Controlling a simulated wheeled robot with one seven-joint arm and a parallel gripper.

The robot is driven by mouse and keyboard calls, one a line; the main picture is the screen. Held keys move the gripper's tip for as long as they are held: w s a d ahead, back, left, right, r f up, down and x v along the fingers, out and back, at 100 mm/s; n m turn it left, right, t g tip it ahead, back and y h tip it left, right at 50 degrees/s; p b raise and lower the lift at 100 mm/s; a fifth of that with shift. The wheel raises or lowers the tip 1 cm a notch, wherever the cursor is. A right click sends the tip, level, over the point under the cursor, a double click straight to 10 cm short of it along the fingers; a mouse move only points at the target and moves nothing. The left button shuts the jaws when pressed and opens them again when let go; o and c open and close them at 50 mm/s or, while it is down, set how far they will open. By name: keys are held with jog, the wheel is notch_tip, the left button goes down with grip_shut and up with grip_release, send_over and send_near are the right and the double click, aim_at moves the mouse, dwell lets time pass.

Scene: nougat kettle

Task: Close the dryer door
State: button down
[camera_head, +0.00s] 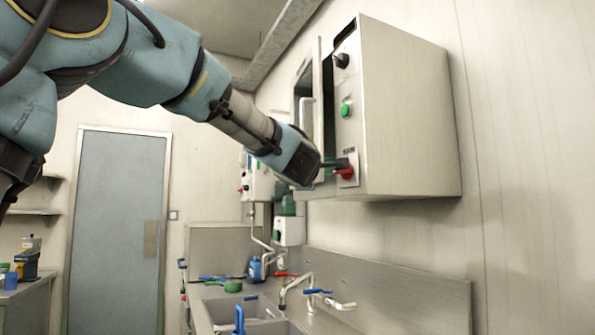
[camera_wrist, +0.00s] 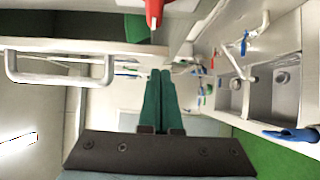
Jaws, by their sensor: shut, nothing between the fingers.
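The dryer is a pale metal cabinet (camera_head: 405,110) mounted high on the right wall. Its door (camera_head: 318,75) stands out from the cabinet front, partly open, with a dark gap between them. In the wrist view the door (camera_wrist: 125,48) shows as a pale panel with a bar handle (camera_wrist: 60,72) on its left. My gripper (camera_head: 340,165) is at the lower front of the dryer, close to the red knob (camera_head: 346,174). In the wrist view my gripper's green fingers (camera_wrist: 158,75) are together and empty, with their tips close to the door's edge. I cannot tell whether they touch it.
Below the dryer are a sink (camera_head: 245,308), taps (camera_head: 300,287) and a backsplash (camera_head: 400,290). A smaller wall unit (camera_head: 262,180) hangs farther back. A grey door (camera_head: 120,220) and a shelf with items stand at the left. The red knob (camera_wrist: 153,12) also shows in the wrist view.

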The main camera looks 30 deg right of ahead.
jog(key=shift+s+d, duration=0.2)
jog(key=shift+d, duration=0.3)
jog(key=b+v, duration=0.2)
jog(key=v, duration=0.8)
jog(key=shift+s+a+b, duration=0.25)
jog(key=shift+a+b, duration=0.05)
jog(key=shift+b, duration=0.05)
jog(key=w+a+f+m+g+y, duration=0.1)
jog(key=w+a+f+m+y, duration=0.1)
jog(key=w+a+f, duration=0.5)
jog(key=w+a+f+m+g+y, duration=0.1)
jog(key=a+f+m+g+y, duration=0.3)
jog(key=f, duration=0.7)
jog(key=w+a+f+m+t, duration=0.1)
jog(key=w+a+f, duration=0.3)
jog(key=a+f, duration=0.4)
jog(key=s+a+f+m+g+y, duration=0.2)
jog(key=s+a+f+g, duration=0.2)
jog(key=a+f, duration=0.7)
jog(key=s+a+f+m+g+y, duration=0.2)
jog(key=s+a+f, duration=0.6)
jog(key=a, duration=0.6)
notch_tip(320, 180, down, 3)
jog(key=shift+s+r+g+y, duration=0.1)
jog(key=shift+s+g+y, duration=0.05)
jog(key=shift+g+y, duration=0.75)
